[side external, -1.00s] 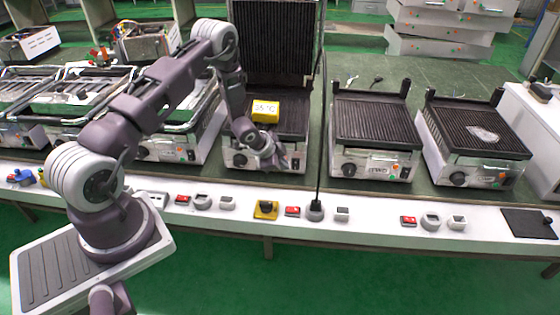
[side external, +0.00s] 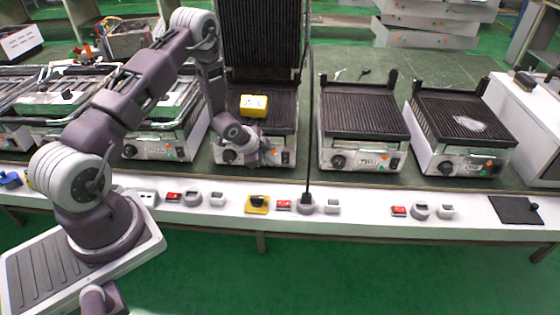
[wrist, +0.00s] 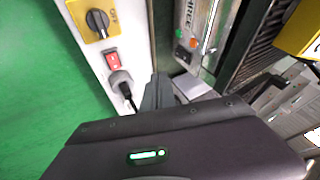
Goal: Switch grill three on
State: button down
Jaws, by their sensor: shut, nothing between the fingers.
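The open-lid grill (side external: 269,112) stands in the middle of the side view, with a knob (side external: 228,156) at the left of its front. In the wrist view, a grill front panel (wrist: 200,28) has partly visible lettering ending in "REE" and orange and green lights. My gripper (side external: 264,154) is in front of the open-lid grill's panel and hides its middle. Its shut, empty fingers also show in the wrist view (wrist: 157,92), beside the white strip. On that strip are a yellow rotary switch (side external: 257,204), a red switch (side external: 284,205) and a grey socket (side external: 305,208) with a black plug.
A yellow box (side external: 253,105) rests on the open grill's plate. Two more grills stand to the right, one with a knob (side external: 338,161), the other (side external: 463,125) farther right. Other grills (side external: 70,105) are on the left. A black cable (side external: 308,165) rises from the socket.

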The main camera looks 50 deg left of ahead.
aim_at(285, 159)
jog(key=w+a+f, duration=0.1)
jog(key=w+f, duration=0.1)
jog(key=w+a+f, duration=0.1)
jog(key=w+f, duration=0.2)
jog(key=w+a+f, duration=0.1)
jog(key=w+f, duration=0.2)
jog(key=shift+w+a+f, duration=0.1)
jog(key=shift+a+f, duration=0.05)
jog(key=shift+a, duration=0.05)
jog(key=shift+w+a+f, duration=0.15)
dwell(0.4)
